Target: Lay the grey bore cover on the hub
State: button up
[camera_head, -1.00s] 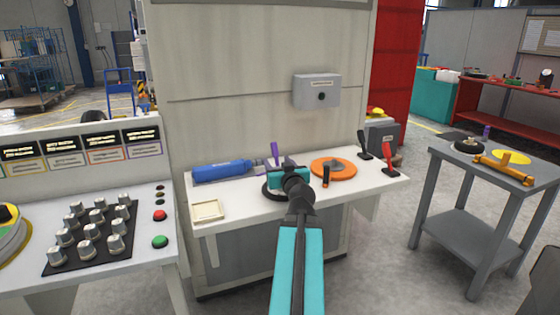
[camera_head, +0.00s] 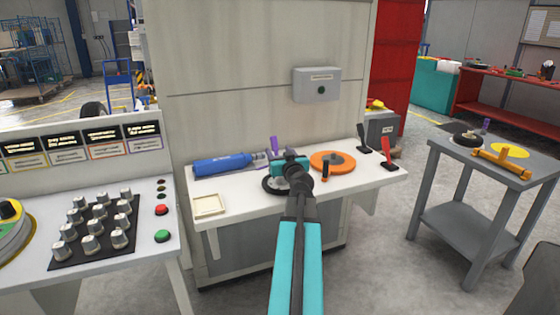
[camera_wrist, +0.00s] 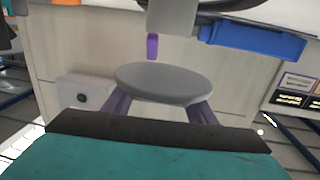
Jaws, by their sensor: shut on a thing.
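The grey bore cover (camera_wrist: 163,82) is a flat round disc. In the wrist view, the two purple fingers of my gripper (camera_wrist: 161,105) are shut on it, one at each side. In the head view, the teal gripper body (camera_head: 289,167) is over the white bench, and it hides the fingers and cover. A dark round wheel-like part (camera_head: 269,185) lies on the bench close by, partly behind my gripper. I cannot tell for sure whether it is the hub. In the wrist view the cover looks clear of other things.
A blue cylinder (camera_head: 222,166) lies left on the bench (camera_head: 245,206), near a shallow cream tray (camera_head: 208,206). An orange disc (camera_head: 340,160) with a black handle lies to the right, then black and red levers (camera_head: 388,158). A wall box (camera_head: 317,85) hangs behind. A grey side table (camera_head: 480,172) stands right.

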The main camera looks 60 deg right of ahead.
jog(key=shift+w+d, duration=0.1)
jog(key=shift+w+d, duration=0.1)
jog(key=shift+d, duration=0.15)
jog(key=shift+f, duration=1.8)
jog(key=shift+f, duration=0.1)
jog(key=o, duration=1.1)
jog(key=shift+b+v, duration=0.75)
jog(key=shift+v, duration=2.35)
jog(key=shift+b, duration=0.75)
